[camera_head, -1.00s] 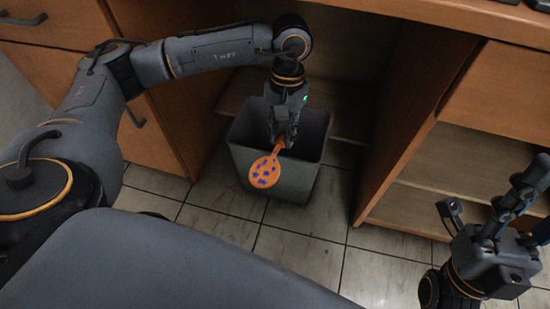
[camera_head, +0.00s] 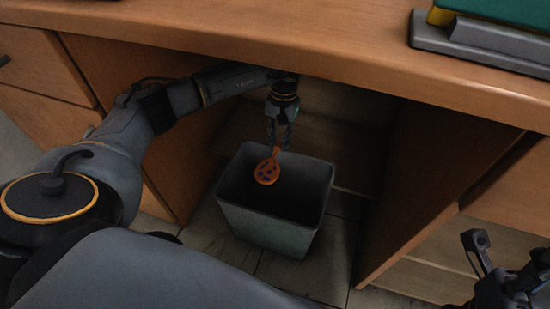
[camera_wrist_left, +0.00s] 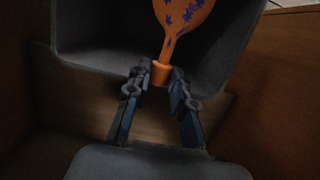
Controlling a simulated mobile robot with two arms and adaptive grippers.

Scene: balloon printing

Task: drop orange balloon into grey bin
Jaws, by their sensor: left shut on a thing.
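The orange balloon (camera_head: 267,173) with dark blue spots hangs below my left gripper (camera_head: 276,146). In the left wrist view its neck (camera_wrist_left: 162,72) is between the two fingertips of the left gripper (camera_wrist_left: 160,77), which is shut on it. The grey bin (camera_head: 275,235) stands on the floor under the desk; in the head view the balloon appears over its open mouth. The bin's wall also shows in the left wrist view (camera_wrist_left: 85,40). My right gripper (camera_head: 510,290) is partly cut off at the lower right, and its fingers are not clear.
The wooden desk top (camera_head: 270,48) runs above the bin and my left forearm. A wooden side panel (camera_head: 430,190) stands right of the bin. A grey object with a green and yellow one on it (camera_head: 490,30) sits on the desk.

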